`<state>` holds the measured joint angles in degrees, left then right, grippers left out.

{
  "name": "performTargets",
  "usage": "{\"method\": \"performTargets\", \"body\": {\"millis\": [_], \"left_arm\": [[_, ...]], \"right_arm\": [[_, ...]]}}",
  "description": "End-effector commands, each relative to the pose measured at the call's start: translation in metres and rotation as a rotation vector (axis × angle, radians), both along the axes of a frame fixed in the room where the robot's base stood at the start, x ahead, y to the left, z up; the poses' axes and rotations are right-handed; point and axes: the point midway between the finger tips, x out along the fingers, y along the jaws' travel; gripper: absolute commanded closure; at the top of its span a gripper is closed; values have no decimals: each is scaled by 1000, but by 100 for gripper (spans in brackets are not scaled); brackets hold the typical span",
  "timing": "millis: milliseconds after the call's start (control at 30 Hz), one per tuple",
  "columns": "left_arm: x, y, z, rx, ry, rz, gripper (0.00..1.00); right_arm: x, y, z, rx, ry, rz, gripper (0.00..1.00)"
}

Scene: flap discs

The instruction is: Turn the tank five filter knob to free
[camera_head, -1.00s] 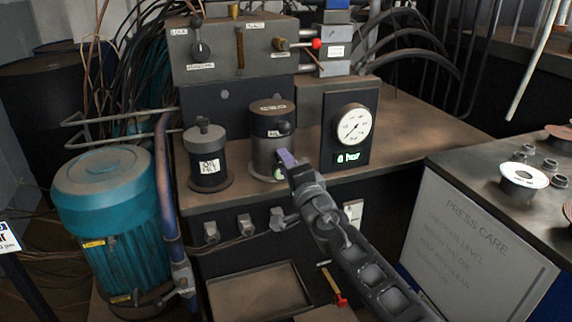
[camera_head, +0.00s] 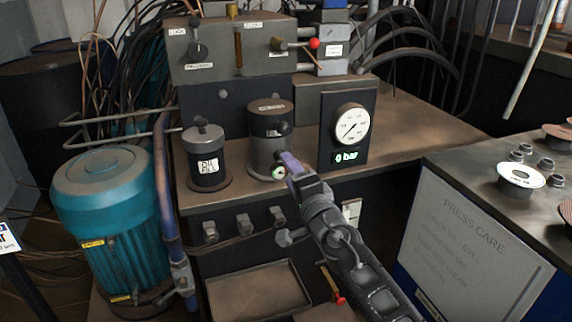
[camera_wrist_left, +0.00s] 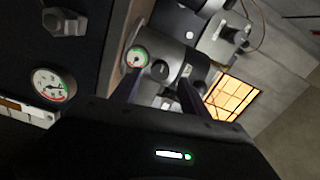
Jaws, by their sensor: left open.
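A dark grey filter canister (camera_head: 264,152) stands on the bench in the middle of the head view, its label too small to read. A black knob (camera_head: 284,127) sits on its upper side and a small green-edged gauge (camera_head: 278,172) low on its front. My left gripper (camera_head: 290,166) is open and empty, just in front of the canister's lower right side, apart from the upper knob. In the left wrist view, a round black knob (camera_wrist_left: 160,70) beside a small gauge (camera_wrist_left: 136,57) shows beyond and between my open fingers (camera_wrist_left: 160,92). My right gripper is out of view.
A smaller oil pot (camera_head: 206,165) stands left of the canister. A large pressure gauge (camera_head: 351,124) on a dark panel stands to its right. A control block (camera_head: 215,62) with a selector and a red-knobbed lever is behind. A teal motor (camera_head: 110,215) is at left.

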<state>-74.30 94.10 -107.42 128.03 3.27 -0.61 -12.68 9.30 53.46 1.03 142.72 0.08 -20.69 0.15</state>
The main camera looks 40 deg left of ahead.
Motion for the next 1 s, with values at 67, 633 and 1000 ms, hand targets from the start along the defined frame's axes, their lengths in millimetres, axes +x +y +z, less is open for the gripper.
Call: {"method": "performTargets", "body": {"millis": [67, 633, 1000], "left_arm": [[-8, -12, 2, 1, -2, -4, 48], [-20, -28, 0, -1, -1, 0, 48], [-20, -28, 21, -1, -1, 0, 48]], "right_arm": [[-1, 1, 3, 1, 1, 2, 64], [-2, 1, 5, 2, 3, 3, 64], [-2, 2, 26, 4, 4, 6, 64]]}}
